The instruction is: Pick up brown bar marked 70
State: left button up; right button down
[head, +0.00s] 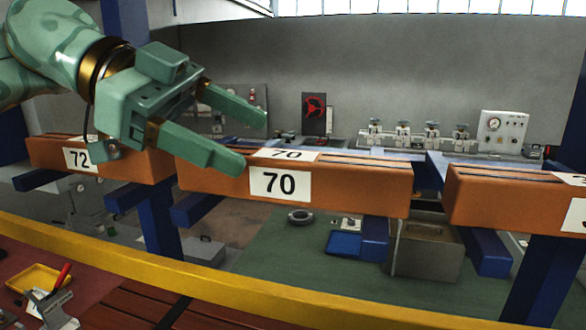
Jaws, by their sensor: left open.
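The brown bar marked 70 (350,190) lies level across blue supports in the middle of the head view. White labels reading 70 are on its front and top faces. My left gripper (255,143) comes in from the upper left, its two fingers spread and empty. The fingers overlap the left end of the bar in the picture and hide part of it; I cannot tell if they touch it. My right gripper is not in view.
A brown bar marked 72 (125,160) is at the left, and another brown bar (500,198) at the right. A yellow rail (250,290) crosses the front. Blue support arms (485,252) stick out below the bars. A gauge panel (502,132) and valves stand behind.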

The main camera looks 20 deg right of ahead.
aim_at(263, 154)
pick_arm(q)
jog(key=p+x, duration=0.1)
jog(key=x, duration=0.3)
jog(key=shift+s+a+f+p, duration=0.15)
jog(key=shift+a+f+p, duration=0.1)
jog(key=shift+p, duration=0.1)
jog(key=shift+s+d+f, duration=0.1)
jog(key=shift+d, duration=0.25)
jog(key=shift+a, duration=0.3)
jog(key=c, duration=1.3)
jog(key=shift+c, duration=0.2)
